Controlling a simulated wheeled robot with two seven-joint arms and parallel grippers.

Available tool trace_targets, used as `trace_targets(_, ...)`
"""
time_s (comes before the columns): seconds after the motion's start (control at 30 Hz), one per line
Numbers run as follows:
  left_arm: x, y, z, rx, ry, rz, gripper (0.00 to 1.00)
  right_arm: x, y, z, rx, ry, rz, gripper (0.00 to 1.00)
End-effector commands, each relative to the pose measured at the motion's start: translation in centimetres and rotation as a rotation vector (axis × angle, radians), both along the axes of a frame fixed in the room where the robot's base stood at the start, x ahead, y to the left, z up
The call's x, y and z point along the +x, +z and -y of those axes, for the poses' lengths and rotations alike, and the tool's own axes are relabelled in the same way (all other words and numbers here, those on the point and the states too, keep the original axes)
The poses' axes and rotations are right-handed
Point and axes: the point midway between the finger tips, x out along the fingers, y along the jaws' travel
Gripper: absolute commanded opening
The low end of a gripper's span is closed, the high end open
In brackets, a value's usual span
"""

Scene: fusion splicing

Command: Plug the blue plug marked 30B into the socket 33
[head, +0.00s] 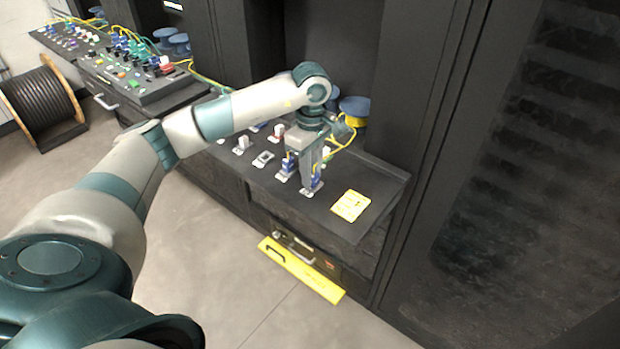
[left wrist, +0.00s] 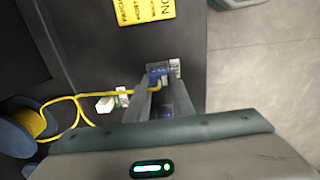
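My left gripper (head: 311,178) points down at the front right of the black bench panel, its fingers at a blue plug (head: 317,184) at a small socket plate (head: 307,193). In the left wrist view the fingertips (left wrist: 164,84) are close about this blue plug (left wrist: 158,73), and a yellow cable runs left from it. I cannot tell whether the fingers press on it or how deep it sits. Another blue plug (head: 288,164) stands upright just left of the gripper. The markings 30B and 33 are not readable. My right gripper is not in view.
A yellow label (head: 350,205) lies on the panel right of the gripper. Blue cable spools (head: 354,108) stand behind. A white plug (head: 243,143) and a grey socket (head: 263,158) are to the left. Tall dark cabinets stand behind and right.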

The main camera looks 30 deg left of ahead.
Motion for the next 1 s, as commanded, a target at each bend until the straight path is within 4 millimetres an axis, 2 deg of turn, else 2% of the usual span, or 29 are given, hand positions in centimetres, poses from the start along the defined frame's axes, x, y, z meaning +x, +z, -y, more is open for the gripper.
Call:
trace_targets(0.03,-0.1,-1.1,0.0,0.000,-0.001,-0.004,0.00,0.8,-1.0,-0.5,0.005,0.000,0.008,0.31)
trace_targets(0.17,-0.1,-1.0,0.0,0.000,-0.001,-0.004,0.00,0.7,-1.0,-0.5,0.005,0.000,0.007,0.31)
trace_targets(1.0,-0.1,1.9,0.0,0.000,-0.001,-0.003,0.00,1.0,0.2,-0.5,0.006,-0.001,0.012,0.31)
